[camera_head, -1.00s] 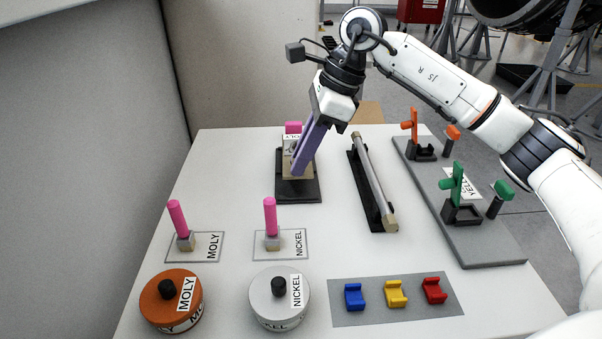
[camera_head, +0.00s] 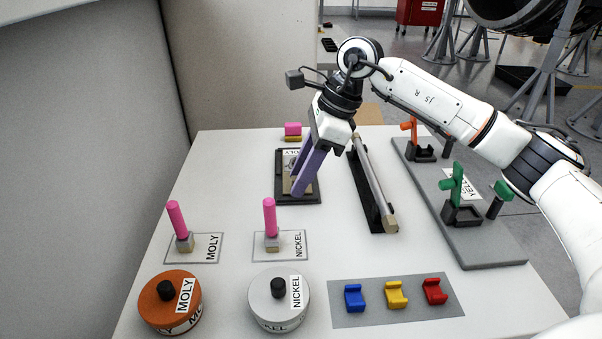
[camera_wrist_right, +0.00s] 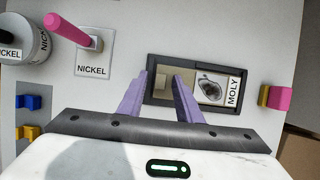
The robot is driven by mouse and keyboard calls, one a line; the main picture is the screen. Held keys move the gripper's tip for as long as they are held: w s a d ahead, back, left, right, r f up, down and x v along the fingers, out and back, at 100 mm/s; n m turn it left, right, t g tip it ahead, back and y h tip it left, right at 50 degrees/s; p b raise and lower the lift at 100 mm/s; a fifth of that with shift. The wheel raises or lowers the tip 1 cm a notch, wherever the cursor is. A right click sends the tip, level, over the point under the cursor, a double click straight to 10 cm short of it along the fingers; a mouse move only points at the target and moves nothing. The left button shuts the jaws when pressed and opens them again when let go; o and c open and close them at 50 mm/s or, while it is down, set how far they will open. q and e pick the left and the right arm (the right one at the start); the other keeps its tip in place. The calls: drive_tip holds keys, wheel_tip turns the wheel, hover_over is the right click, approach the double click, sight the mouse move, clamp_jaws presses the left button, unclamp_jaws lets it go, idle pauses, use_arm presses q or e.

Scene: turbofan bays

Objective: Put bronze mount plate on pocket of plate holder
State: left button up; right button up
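The dark plate holder (camera_head: 281,198) lies flat near the back middle of the table. It also shows in the right wrist view (camera_wrist_right: 190,58), with a picture labelled MOLY in one part. The bronze mount plate (camera_wrist_right: 162,88) appears as a brownish flat piece in the pocket beside that picture. In the head view it is mostly hidden behind purple fingers; whether it sits fully flat is hard to tell. My right gripper (camera_head: 297,184) is open, its fingertips apart over the plate, as the right wrist view (camera_wrist_right: 160,75) shows. My left gripper is out of view.
A pink-topped block (camera_head: 293,130) stands behind the holder. A long dark rack with a metal bar (camera_head: 372,185) lies to its right. Pink-handled pieces (camera_head: 270,220), round containers (camera_head: 279,300) and coloured clips (camera_head: 396,293) stand in front. The left table area is clear.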

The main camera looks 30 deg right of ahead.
drive_tip(key=v, duration=1.2)
drive_tip(key=shift+r+p, duration=0.2)
drive_tip(key=shift+p, duration=0.2)
